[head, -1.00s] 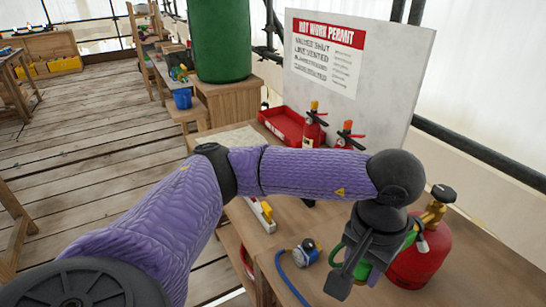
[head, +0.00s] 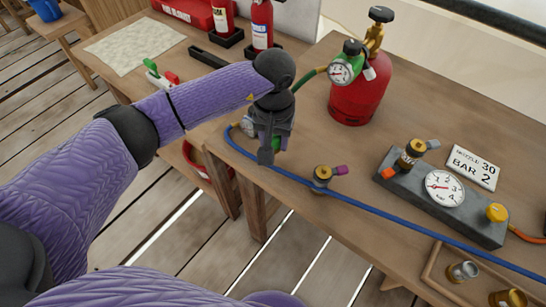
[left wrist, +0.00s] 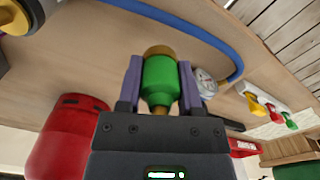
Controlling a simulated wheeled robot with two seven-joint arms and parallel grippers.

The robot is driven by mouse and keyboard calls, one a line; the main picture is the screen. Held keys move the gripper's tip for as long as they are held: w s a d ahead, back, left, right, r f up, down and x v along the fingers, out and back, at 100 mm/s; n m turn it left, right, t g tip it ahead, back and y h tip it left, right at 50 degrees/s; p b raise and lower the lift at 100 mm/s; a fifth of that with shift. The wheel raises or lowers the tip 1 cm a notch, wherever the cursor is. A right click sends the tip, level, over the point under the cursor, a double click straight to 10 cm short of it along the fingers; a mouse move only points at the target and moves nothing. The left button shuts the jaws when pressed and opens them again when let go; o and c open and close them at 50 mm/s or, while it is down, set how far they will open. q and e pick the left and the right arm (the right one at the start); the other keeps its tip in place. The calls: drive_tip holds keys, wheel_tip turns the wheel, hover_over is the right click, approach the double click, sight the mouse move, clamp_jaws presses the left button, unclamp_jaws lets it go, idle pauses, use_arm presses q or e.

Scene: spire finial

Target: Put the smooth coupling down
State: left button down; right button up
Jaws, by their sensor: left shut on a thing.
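The smooth coupling appears to be the green piece with brass ends in the left wrist view (left wrist: 158,80). My left gripper (left wrist: 158,88) is shut on it, one finger on each side. In the head view my left gripper (head: 268,145) points down near the workbench's (head: 300,222) left edge, left of the red gas cylinder (head: 355,100). Only a sliver of green shows there beside the fingers. I cannot tell whether the coupling touches the wood. My right gripper is out of view.
A blue hose (head: 400,213) crosses the bench. A brass fitting with a magenta knob (head: 323,175) lies right of the gripper. A grey gauge block (head: 455,205) and a sign (head: 474,168) stand further right. Bare wood lies between the cylinder and the hose.

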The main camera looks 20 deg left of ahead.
use_arm(q)
wheel_tip(320, 180, down, 5)
drive_tip(key=shift+r+b, duration=0.2)
drive_tip(key=shift+b, duration=0.35)
drive_tip(key=shift+f, duration=0.3)
drive_tip(key=shift+r, duration=0.1)
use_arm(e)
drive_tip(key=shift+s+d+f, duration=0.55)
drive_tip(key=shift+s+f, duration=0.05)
use_arm(q)
drive_tip(key=shift+c, duration=1.3)
unclamp_jaws()
wheel_tip(320, 180, up, 12)
drive_tip(key=p, duration=0.3)
drive_tip(key=shift+r, duration=0.1)
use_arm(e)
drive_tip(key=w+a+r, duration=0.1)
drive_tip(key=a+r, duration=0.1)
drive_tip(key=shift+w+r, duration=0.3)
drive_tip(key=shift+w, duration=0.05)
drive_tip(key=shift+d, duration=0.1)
